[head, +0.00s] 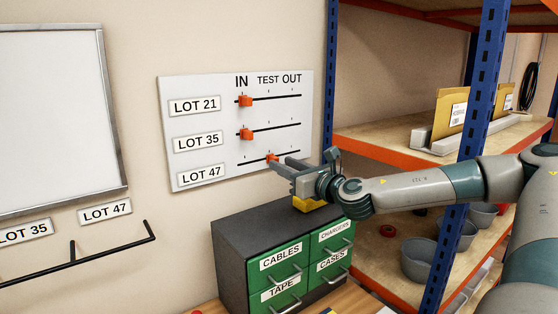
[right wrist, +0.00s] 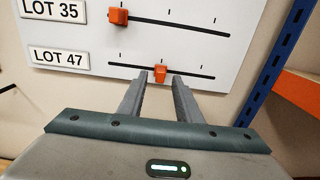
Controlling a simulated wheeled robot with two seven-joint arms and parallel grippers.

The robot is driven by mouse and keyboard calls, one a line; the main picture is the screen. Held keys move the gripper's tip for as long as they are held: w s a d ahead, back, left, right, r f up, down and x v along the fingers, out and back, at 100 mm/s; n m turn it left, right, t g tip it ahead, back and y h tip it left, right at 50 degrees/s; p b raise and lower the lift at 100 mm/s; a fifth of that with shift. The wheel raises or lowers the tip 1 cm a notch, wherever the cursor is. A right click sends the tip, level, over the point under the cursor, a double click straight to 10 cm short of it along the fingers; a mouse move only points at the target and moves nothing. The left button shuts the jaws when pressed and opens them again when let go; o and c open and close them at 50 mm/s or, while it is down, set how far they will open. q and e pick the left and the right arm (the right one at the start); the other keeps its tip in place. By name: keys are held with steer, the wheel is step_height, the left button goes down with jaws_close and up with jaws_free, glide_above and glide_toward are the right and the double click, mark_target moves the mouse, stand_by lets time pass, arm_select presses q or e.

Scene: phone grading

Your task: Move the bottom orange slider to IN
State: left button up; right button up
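A white wall panel (head: 215,135) has three slider tracks under the labels IN, TEST and OUT. The bottom orange slider (head: 271,158), in the LOT 47 row, sits about mid-track, under TEST. The top slider (head: 245,101) and middle slider (head: 246,134) are at the IN end. My right gripper (head: 279,162) reaches the bottom slider from the right. My left gripper is not in view.
A cabinet with green drawers (head: 282,262) stands below the panel, under my right gripper. A blue rack post (head: 330,90) and shelves with envelopes (head: 450,110) and grey bins (head: 420,262) are on the right. A whiteboard (head: 60,115) and black rail (head: 110,250) are on the left.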

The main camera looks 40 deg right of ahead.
steer(key=shift+w+d, duration=0.2)
steer(key=shift+w, duration=1.35)
jaws_close()
